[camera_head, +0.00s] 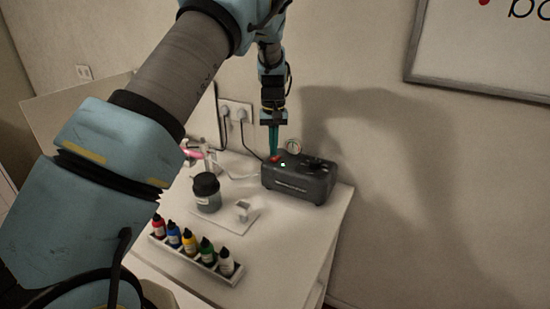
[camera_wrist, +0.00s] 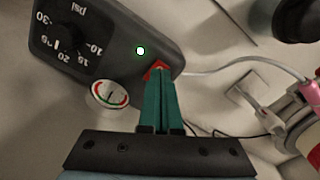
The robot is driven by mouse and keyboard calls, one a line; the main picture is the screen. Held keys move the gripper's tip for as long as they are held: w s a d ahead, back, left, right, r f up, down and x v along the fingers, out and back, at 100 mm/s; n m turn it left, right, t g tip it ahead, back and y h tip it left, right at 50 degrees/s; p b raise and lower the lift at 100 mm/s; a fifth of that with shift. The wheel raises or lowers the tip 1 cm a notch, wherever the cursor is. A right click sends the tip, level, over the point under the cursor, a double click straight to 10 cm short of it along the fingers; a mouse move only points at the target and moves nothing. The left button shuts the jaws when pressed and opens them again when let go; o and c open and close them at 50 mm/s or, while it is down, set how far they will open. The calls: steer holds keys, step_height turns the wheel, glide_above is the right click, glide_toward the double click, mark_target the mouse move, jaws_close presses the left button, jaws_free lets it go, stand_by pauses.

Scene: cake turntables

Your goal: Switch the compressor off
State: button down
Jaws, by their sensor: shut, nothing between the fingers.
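The compressor (camera_head: 300,181) is a dark grey box at the back right of the white table. It also shows in the wrist view (camera_wrist: 110,30), with a psi dial, a small round gauge (camera_wrist: 109,94) and a lit green lamp (camera_wrist: 140,51). Its red switch (camera_wrist: 158,69) is at the corner beside the lamp. My gripper (camera_head: 273,153) points down over the compressor. In the wrist view its green fingers (camera_wrist: 159,75) are shut with nothing between them, and their tips are at the red switch, partly covering it. I cannot tell whether they touch it.
A rack with several colour bottles (camera_head: 192,245) is at the front. A pink airbrush (camera_wrist: 312,91) and its hose are nearby. Plugs and a wall socket (camera_head: 236,110) are behind.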

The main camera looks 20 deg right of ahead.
mark_target(273, 159)
steer(key=shift+f+b, duration=0.5)
steer(key=shift+f, duration=0.5)
stand_by(0.6)
steer(key=shift+r, duration=0.15)
steer(key=shift+r+p, duration=2.35)
steer(key=shift+r, duration=1.1)
steer(key=shift+a, duration=0.1)
